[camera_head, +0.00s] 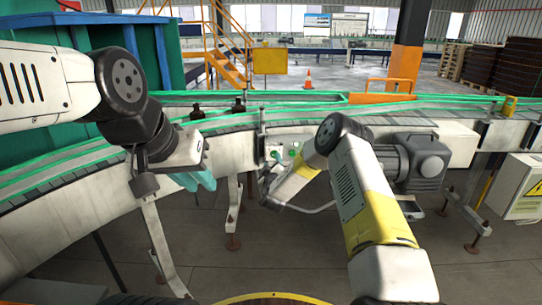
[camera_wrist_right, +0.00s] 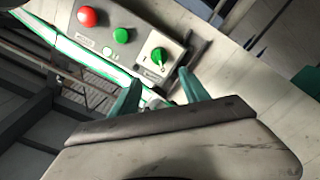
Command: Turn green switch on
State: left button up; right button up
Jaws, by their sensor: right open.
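The green switch (camera_wrist_right: 158,56) is a round green knob with a pale pointer, on a grey control box (camera_wrist_right: 135,42) in the right wrist view. The box also shows on the conveyor's side in the head view (camera_head: 284,148). My right gripper (camera_wrist_right: 159,76) is open and empty, its teal fingers either side of the line to the switch. The switch looks just beyond the fingertips; contact cannot be told. In the head view my right arm partly hides this gripper. My left gripper (camera_head: 194,181) hangs in front of the conveyor at left; its finger gap is unclear.
A red button (camera_wrist_right: 87,17), a green button (camera_wrist_right: 120,35) and a small white button (camera_wrist_right: 107,50) share the box. A grey motor (camera_head: 420,160) sits right of my right arm. Dark bottles (camera_head: 238,106) stand on the conveyor (camera_head: 80,205). Floor beneath is mostly open.

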aim_at(273, 155)
jog(key=shift+w+f, duration=0.15)
jog(key=shift+w, duration=1.75)
jog(key=shift+w+f, duration=0.15)
jog(key=shift+w, duration=1.75)
grip_shut()
